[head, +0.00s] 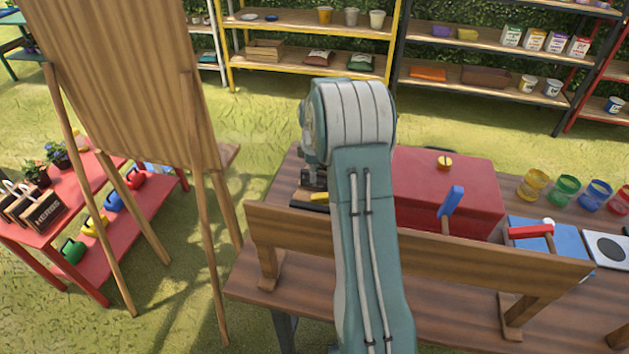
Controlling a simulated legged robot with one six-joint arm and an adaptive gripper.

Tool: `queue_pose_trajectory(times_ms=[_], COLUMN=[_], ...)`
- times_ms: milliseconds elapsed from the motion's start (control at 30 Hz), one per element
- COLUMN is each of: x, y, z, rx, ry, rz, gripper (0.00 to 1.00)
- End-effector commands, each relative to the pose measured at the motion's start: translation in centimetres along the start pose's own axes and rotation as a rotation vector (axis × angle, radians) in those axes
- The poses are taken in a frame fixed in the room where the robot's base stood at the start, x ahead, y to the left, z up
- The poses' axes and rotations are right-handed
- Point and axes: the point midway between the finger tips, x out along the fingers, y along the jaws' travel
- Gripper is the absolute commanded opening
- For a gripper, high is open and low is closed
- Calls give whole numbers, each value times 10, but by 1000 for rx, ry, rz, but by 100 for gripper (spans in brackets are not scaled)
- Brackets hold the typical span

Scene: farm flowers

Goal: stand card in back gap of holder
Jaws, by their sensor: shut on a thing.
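My gripper (314,180) is a small dark shape below my wrist, at the left side of my arm and above the table behind the wooden rack. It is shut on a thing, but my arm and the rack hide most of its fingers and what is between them. I cannot make out the card clearly. A small yellow piece (320,196) and a thin dark edge show just under the gripper, and I cannot tell what they belong to. I cannot pick out the card holder or its back gap; the area behind my arm is hidden.
A red box (420,180) stands behind. Several coloured jars (563,190) stand right. A wooden easel (130,80) rises left.

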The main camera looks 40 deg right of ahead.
Motion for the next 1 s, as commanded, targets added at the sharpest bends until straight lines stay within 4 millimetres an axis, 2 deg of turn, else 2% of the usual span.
queue_pose_trajectory(times_ms=[100,167,500,533,567,600,1000], x=[21,27,31,30,30,30,27], y=[-2,-1,-1,-1,-1,-1,-1], z=[1,1,1,1,1,1,1], rx=[0,0,0,0,0,0,0], ry=[-2,-1,-1,-1,-1,-1,0], rz=[-5,-3,-2,-1,-2,-2,0], gripper=[0,0,0,35,48,56,56])
